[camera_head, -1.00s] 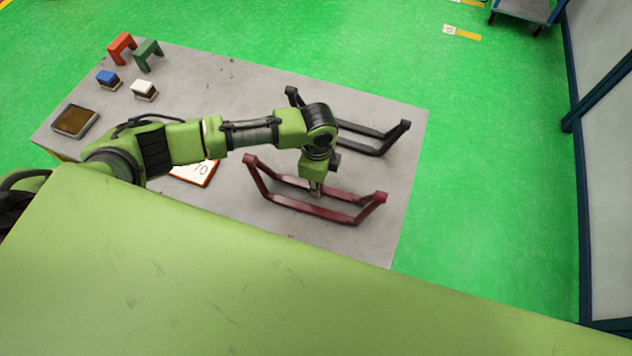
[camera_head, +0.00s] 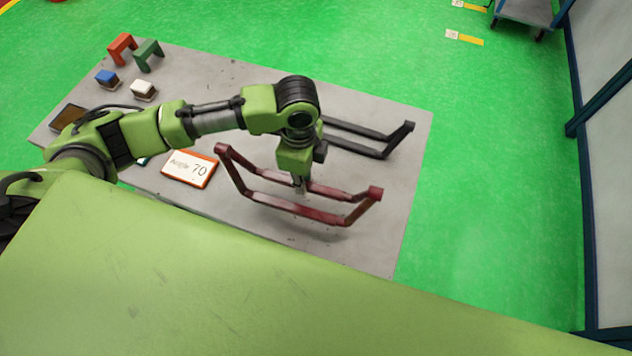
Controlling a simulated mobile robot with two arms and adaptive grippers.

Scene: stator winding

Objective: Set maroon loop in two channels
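The maroon loop (camera_head: 345,219) is a long angular frame with upturned ends, at the front right of the grey table. My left gripper (camera_head: 301,188) points down at its rear bar and appears shut on it. The loop looks raised off the table and tilted, its left end higher. The fingertips are small and partly hidden by the wrist. The two channels cannot be made out in this view. My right gripper is not in view.
A black loop (camera_head: 362,138) lies behind the maroon one, partly hidden by my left arm. Red (camera_head: 122,48) and green (camera_head: 148,54) brackets, blue (camera_head: 106,78) and white (camera_head: 143,90) blocks and a brown tray (camera_head: 67,117) are at the far left.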

